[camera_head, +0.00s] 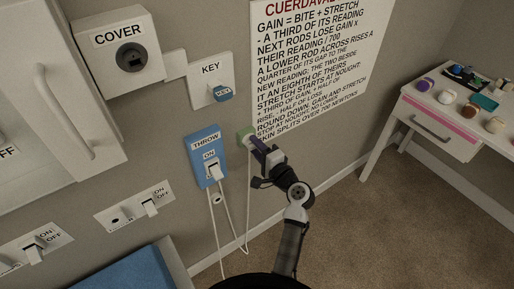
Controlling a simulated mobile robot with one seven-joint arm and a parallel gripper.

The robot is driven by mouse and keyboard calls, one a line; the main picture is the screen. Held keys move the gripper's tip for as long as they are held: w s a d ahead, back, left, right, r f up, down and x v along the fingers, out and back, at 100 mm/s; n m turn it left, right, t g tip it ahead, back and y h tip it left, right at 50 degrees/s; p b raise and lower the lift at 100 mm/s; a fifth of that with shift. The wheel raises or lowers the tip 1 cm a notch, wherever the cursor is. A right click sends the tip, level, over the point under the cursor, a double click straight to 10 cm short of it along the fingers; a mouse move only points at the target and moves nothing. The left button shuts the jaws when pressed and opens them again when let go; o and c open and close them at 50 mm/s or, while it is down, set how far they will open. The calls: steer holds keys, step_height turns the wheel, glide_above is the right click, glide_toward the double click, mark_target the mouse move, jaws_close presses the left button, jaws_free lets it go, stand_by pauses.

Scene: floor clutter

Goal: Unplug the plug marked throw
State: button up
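A blue plate (206,153) on the wall is marked THROW, with the word ON and a white switch or plug-like piece (214,172) at its lower part. White cords (222,222) hang below it towards the floor. Just right of the plate, a pale green piece (243,133) sits at the wall, and a white cord runs down near it. My gripper (252,141) reaches the wall here, its tips at or very near the green piece. Whether they touch it, and whether they are open or shut, I cannot tell. My arm hides part of this wall.
A COVER box (117,52) and a KEY plate (211,81) are above. ON/OFF switches (148,207) are at lower left, above a blue surface (125,272). A text poster (318,60) is to the right. A white desk (455,120) with clutter stands far right; carpet between is clear.

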steer(key=shift+d, duration=0.1)
steer(key=b+v, duration=0.3)
steer(key=v, duration=1)
steer(key=shift+s+b, duration=0.3)
steer(key=shift+s, duration=0.05)
steer(key=shift+d, duration=0.15)
